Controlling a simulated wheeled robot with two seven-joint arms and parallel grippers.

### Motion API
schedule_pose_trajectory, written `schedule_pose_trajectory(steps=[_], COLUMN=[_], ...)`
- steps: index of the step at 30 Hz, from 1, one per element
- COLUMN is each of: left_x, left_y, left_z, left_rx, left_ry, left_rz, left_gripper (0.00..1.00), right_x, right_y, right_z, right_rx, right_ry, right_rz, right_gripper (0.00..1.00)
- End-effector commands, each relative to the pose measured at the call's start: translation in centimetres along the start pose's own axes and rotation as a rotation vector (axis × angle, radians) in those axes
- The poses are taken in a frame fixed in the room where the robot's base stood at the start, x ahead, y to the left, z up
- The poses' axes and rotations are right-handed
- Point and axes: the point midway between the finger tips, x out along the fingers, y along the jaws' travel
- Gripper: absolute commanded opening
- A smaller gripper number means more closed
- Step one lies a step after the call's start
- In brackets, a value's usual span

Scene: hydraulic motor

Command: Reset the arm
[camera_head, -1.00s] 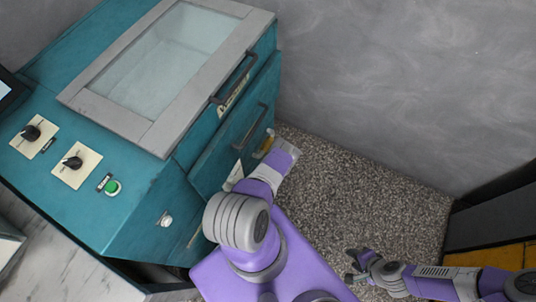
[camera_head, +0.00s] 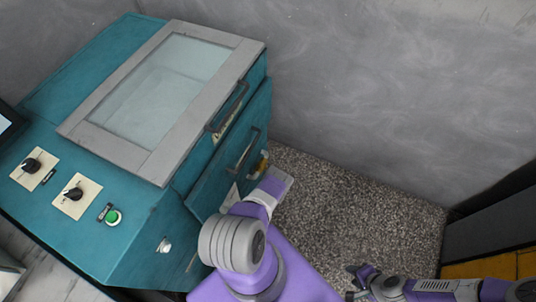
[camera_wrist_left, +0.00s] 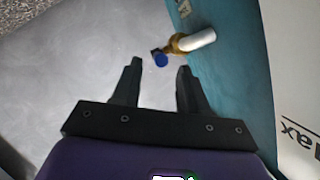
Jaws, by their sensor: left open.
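My left arm (camera_head: 237,243) reaches from the bottom of the head view toward the teal machine's right side. Its wrist shows, but its fingertips are hidden there. In the left wrist view, my left gripper (camera_wrist_left: 158,72) is open, with a gap between its two dark fingers and nothing held. A brass fitting with a white cylinder (camera_wrist_left: 198,39) and a blue cap (camera_wrist_left: 160,58) lies just beyond the fingertips, by the teal surface. My right gripper (camera_head: 352,282) is low at the right of the head view, with its fingers apart and empty over the speckled floor.
The teal machine (camera_head: 150,235) fills the left, with a glass-windowed lid (camera_head: 160,88), dark handles, black knobs and a green button (camera_head: 113,217). A grey wall (camera_head: 400,90) stands behind.

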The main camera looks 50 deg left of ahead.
Motion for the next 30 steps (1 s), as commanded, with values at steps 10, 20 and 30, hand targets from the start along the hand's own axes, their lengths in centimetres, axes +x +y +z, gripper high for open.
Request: schedule_pose_trajectory(steps=[10,20,30], left_x=[0.3,2.1,-9.3], left_y=[-0.1,1.1,7.5], left_z=[-0.3,-6.2,-21.0], left_rx=[-0.007,-0.203,-0.467], left_ry=[-0.009,-0.300,-0.817], left_rz=[0.002,0.134,0.599], left_gripper=[0.43,0.43,0.43], right_x=[-0.1,-2.1,-4.8], right_y=[0.0,-0.8,-1.8], right_z=[0.0,0.1,0.2], right_rx=[0.000,0.000,0.000], right_ry=[0.000,0.000,0.000], right_rz=[0.000,0.000,0.000], right_gripper=[0.39,0.39,0.39])
